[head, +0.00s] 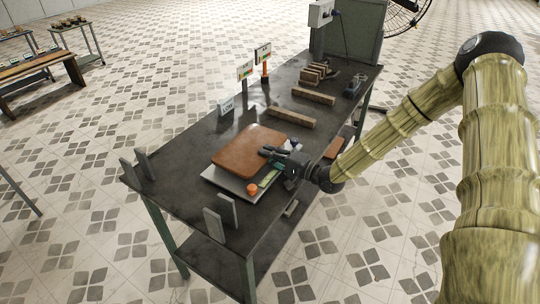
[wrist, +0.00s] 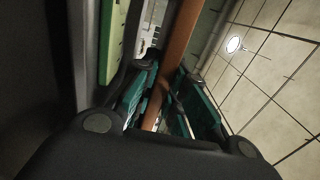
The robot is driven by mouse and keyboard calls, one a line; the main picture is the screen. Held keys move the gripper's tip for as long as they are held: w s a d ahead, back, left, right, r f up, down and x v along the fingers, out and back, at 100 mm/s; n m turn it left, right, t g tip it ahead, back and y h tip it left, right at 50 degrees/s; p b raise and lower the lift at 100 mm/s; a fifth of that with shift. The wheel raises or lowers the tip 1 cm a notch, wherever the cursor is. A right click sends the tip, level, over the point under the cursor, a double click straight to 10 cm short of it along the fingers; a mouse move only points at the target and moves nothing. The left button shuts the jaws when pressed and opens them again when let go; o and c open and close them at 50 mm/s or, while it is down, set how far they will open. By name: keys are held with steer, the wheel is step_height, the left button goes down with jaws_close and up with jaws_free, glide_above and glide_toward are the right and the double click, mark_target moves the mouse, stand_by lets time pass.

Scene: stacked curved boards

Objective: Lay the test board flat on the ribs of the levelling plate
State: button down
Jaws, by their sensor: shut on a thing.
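The test board (head: 250,148) is a reddish-brown square slab in the head view, over the near part of the dark table. The levelling plate (head: 228,181) is a pale grey slab showing beneath its near edge; its ribs are hidden by the board. The board looks about level, but I cannot tell whether it touches the plate. My gripper (head: 272,154) is at the board's right edge. In the wrist view, my gripper (wrist: 158,104) has its teal finger pads shut on the board (wrist: 181,45), seen edge-on.
An orange knob (head: 252,188) and a green strip (head: 268,179) lie at the plate's near right. Grey uprights (head: 221,212) stand near the table's front, with others (head: 145,164) at the left. Wooden bars (head: 292,117) and stacked curved boards (head: 318,72) lie farther back.

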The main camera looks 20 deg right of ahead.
steer(key=shift+w+a, duration=0.25)
stand_by(0.3)
steer(key=c, duration=1.5)
jaws_free()
steer(key=shift+o, duration=0.2)
steer(key=o, duration=0.3)
steer(key=shift+s+f, duration=0.1)
